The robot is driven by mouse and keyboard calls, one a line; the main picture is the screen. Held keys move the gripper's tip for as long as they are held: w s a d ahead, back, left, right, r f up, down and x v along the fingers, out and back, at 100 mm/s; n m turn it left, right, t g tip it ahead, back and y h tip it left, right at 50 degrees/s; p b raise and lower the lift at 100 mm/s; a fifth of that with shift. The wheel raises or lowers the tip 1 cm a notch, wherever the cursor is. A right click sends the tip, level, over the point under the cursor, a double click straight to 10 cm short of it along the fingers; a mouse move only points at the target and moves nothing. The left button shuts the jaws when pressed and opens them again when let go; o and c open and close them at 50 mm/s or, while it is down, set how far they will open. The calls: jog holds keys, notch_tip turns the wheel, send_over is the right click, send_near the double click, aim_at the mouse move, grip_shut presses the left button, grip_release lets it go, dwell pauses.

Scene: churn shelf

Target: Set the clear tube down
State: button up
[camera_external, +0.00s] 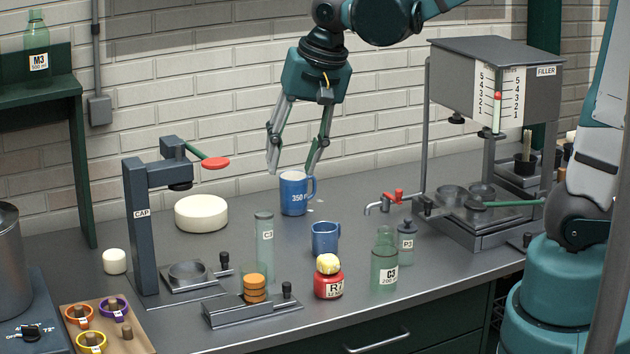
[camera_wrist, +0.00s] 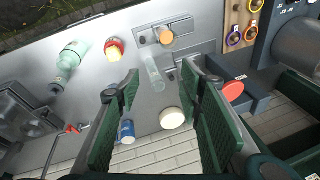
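The clear tube (camera_external: 264,242), labelled C3, stands upright on the grey counter behind the stacked orange discs. In the wrist view the tube (camera_wrist: 155,74) shows between and beyond my fingertips, apart from them.
A second blue mug (camera_external: 325,238), a red jar (camera_external: 328,283), a green C3 bottle (camera_external: 384,262) and a small P3 bottle (camera_external: 406,241) stand right of the tube. The CAP press (camera_external: 143,230) and a white round block (camera_external: 201,213) are left. The filler (camera_external: 490,80) stands at right.

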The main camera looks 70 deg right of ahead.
jog(key=s+a+r+n+t, duration=0.1)
jog(key=s+a+n+t, duration=0.1)
jog(key=s+a+n, duration=0.2)
jog(key=s+a+r+n+t, duration=0.2)
jog(key=s+a+n, duration=0.1)
jog(key=s+n, duration=0.5)
jog(key=shift+s+a+r, duration=0.25)
jog(key=shift+s+a, duration=0.15)
jog(key=shift+s, duration=0.55)
jog(key=shift+f, duration=0.1)
notch_tip(320, 180, down, 9)
jog(key=b, duration=0.9)
jog(key=shift+f+b, duration=0.15)
jog(key=shift+b, duration=0.15)
